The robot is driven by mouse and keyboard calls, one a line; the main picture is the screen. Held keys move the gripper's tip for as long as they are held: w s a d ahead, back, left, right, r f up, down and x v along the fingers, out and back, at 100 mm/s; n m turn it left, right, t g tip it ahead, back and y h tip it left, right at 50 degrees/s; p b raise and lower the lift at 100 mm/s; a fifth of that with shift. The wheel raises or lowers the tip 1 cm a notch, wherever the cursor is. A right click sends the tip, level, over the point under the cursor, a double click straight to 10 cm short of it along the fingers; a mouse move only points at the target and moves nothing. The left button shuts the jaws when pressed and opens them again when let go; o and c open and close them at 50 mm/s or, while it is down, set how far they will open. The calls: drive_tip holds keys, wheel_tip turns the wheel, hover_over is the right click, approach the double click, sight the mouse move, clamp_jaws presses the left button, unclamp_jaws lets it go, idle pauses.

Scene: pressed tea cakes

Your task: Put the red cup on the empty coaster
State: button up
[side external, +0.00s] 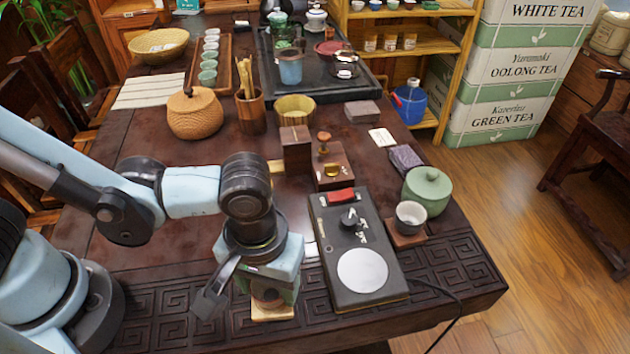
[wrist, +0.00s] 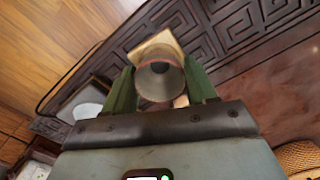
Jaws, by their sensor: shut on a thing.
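My gripper (side external: 270,292) points down near the front edge of the table, its green fingers closed on the sides of the red cup (side external: 267,299). The fingers hide much of the cup in the side view. In the wrist view, the cup (wrist: 160,80) sits between the fingertips of my gripper (wrist: 161,88), its round mouth facing the camera. A pale wooden coaster (side external: 272,314) lies directly below the cup; its corner also shows past the cup in the wrist view (wrist: 160,42). I cannot tell whether the cup touches it.
A black device (side external: 342,235) with a pale round plate stands close to the right of my gripper. Beyond it, a grey-white cup (side external: 410,214) stands on a brown coaster (side external: 406,239), beside a green lidded jar (side external: 427,190). The tabletop left of my gripper is clear.

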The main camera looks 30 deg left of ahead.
sight(272, 296)
drive_tip(key=o, duration=1)
drive_tip(key=shift+o, duration=0.2)
wheel_tip(272, 296, up, 12)
drive_tip(key=w+a+m+t, duration=0.1)
drive_tip(key=w+a+t, duration=0.2)
drive_tip(key=a, duration=0.8)
drive_tip(key=w+a+m+t, duration=0.2)
drive_tip(key=w+a+t, duration=0.2)
drive_tip(key=a, duration=0.8)
drive_tip(key=shift+w+f+m, duration=0.3)
drive_tip(key=shift+w+f, duration=0.1)
drive_tip(key=shift+w, duration=0.5)
